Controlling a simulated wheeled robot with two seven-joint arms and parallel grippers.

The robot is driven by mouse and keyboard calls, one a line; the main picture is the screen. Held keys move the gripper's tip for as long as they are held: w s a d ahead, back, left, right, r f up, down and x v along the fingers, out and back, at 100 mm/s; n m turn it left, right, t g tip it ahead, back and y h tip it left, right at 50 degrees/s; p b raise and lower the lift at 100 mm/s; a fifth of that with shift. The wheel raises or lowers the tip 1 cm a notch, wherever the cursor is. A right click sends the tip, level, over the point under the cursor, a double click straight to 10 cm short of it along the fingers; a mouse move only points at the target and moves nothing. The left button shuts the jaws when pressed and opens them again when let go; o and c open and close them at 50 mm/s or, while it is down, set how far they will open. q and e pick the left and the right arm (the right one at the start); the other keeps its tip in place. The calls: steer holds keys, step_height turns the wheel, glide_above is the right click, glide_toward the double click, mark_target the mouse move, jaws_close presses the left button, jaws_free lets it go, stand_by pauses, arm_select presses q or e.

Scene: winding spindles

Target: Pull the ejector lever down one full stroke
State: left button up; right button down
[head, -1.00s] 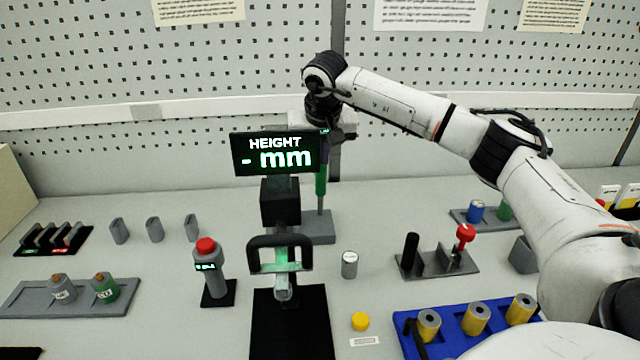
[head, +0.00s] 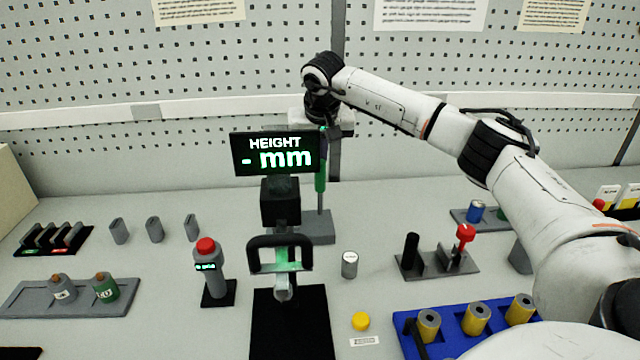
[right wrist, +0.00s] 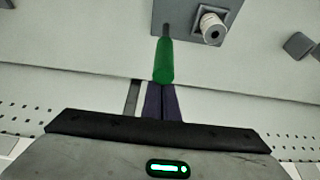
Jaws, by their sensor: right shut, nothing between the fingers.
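The ejector lever is, as far as I can tell, the green-handled rod (head: 321,178) behind the height display, rising above a grey base (head: 318,230). Its green handle (right wrist: 163,62) also shows in the right wrist view, just beyond my fingertips. My right gripper (right wrist: 161,88) is shut and empty, its dark fingers together and in line with the handle's near end. I cannot tell whether they touch it. In the head view the display mostly hides this gripper. My left gripper is not in view.
The height display (head: 276,153) and its gauge stand in front of the lever. A red-topped post (head: 207,262) is at left. A red-knobbed lever (head: 465,235) and a blue tray (head: 450,318) are at right. The pegboard wall is close behind my right wrist.

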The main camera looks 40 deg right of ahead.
step_height(320, 180, up, 9)
steer(key=shift+w+d, duration=0.35)
steer(key=shift+w, duration=0.1)
stand_by(0.5)
stand_by(0.4)
